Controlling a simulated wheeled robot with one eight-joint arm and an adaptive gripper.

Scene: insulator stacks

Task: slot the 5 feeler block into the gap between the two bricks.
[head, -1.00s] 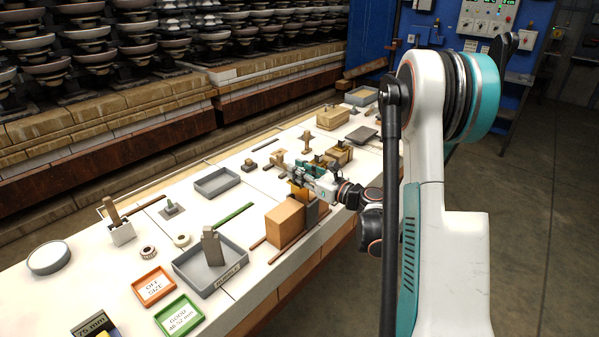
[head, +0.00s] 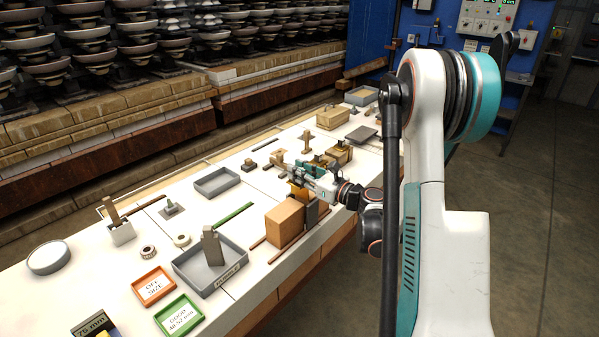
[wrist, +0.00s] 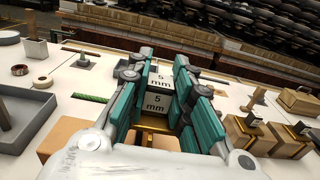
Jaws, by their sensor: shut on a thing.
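My gripper (head: 302,170) is shut on the 5 feeler block (wrist: 157,104), which shows white "5 mm" labels between the teal fingers in the wrist view. The gap and the block's lower end are mostly hidden.
Thin brown rails (head: 287,246) lie along the bench by the bricks. A grey tray (head: 204,284) with an upright grey block stands to the left. Tan blocks (head: 340,153) stand beyond my gripper. The bench's front edge is close on the right.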

